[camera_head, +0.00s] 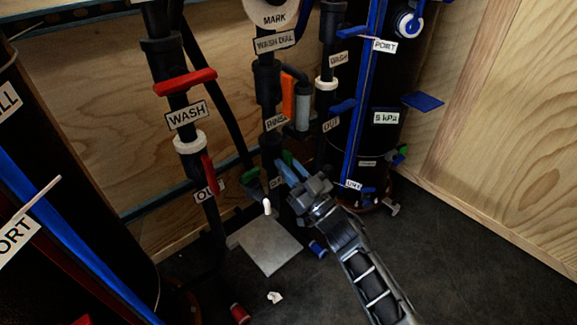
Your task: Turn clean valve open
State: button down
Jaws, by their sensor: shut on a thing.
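A label beginning with "C" (277,183), mostly hidden by my gripper, is on the lower part of the middle black pipe. A light-blue handle (286,171) shows beside this label, and I take it for the clean valve's handle. My gripper (294,182) reaches in from the lower right and is shut on this handle. The fingertips and part of the handle overlap, so the exact grip and the valve's angle are hard to tell.
Left of my gripper are a green handle (250,178) and a white-tipped part (267,207). The left pipe has a red handle (185,82). A black tank (379,135) stands close on the right. A grey plate (270,247) and small loose pieces lie on the dark floor.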

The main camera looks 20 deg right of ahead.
jog(key=shift+f, duration=0.1)
dwell(0.3)
jog(key=c, duration=1.2)
grip_release()
jog(key=shift+o, duration=0.2)
jog(key=p+v, duration=0.2)
jog(key=v, duration=0.5)
jog(key=shift+s, duration=0.4)
jog(key=shift+d+f, duration=0.1)
jog(key=shift+d, duration=0.05)
